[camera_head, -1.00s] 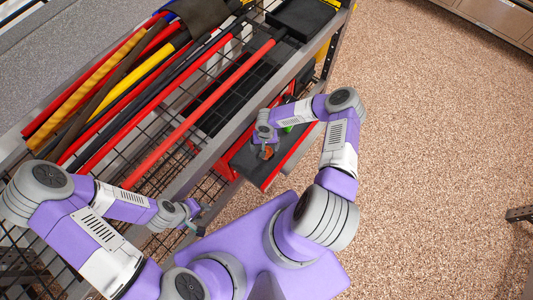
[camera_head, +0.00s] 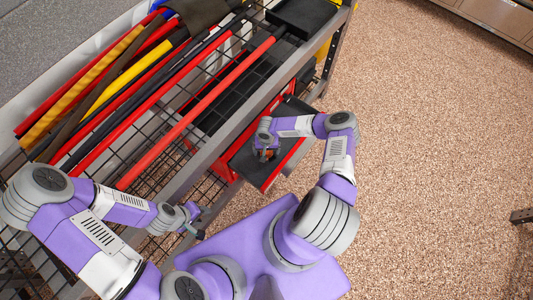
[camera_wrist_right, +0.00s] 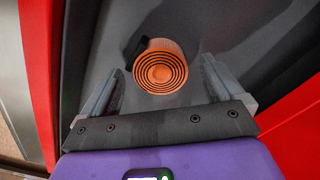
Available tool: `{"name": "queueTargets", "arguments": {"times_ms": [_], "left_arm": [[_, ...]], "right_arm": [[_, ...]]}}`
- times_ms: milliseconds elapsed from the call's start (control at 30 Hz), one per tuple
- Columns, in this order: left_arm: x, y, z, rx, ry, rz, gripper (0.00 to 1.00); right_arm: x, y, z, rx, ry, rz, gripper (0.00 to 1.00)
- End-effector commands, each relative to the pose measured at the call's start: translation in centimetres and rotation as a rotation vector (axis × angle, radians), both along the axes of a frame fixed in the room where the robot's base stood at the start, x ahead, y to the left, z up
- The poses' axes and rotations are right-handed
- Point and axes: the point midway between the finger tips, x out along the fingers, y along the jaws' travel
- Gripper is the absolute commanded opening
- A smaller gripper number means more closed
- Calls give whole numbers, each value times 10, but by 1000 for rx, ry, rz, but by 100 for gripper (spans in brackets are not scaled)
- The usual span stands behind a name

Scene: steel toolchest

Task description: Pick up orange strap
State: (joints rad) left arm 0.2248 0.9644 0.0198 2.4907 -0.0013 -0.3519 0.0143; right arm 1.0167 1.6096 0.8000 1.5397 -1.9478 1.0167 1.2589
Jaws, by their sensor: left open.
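The orange strap is a coiled roll (camera_wrist_right: 160,68) with a dark end piece on its left. It sits in a dark grey drawer (camera_head: 246,163) with red sides. In the head view the strap is mostly hidden by my right gripper (camera_head: 266,154). In the right wrist view my right gripper (camera_wrist_right: 160,78) is open. Its fingers stand on either side of the strap, with visible gaps, and the strap lies slightly beyond and between them. My left gripper (camera_head: 192,222) is open and empty, low beside the wire shelf.
A wire shelf (camera_head: 150,128) holds several long red, yellow and black bars. A red bar (camera_head: 200,115) lies nearest the drawer. A steel frame edge (camera_head: 225,135) runs between shelf and drawer. The speckled floor (camera_head: 430,150) at right is clear.

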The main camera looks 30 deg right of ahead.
Motion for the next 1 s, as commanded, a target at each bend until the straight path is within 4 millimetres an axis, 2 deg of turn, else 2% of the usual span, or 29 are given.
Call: {"name": "queueTargets", "arguments": {"times_ms": [33,300,400,767,867,1000], "left_arm": [[0,0,0,0,0,0,43],[0,0,0,0,0,0,43],[0,0,0,0,0,0,43],[0,0,4,0,0,0,43],[0,0,10,0,0,0,43],[0,0,20,0,0,0,43]], "right_arm": [[0,0,0,0,0,0,86],[0,0,0,0,0,0,45],[0,0,0,1,0,1,32],[-1,0,5,1,0,2,32],[-4,-2,12,-1,0,5,32],[-3,-2,40,-2,-4,5,32]]}}
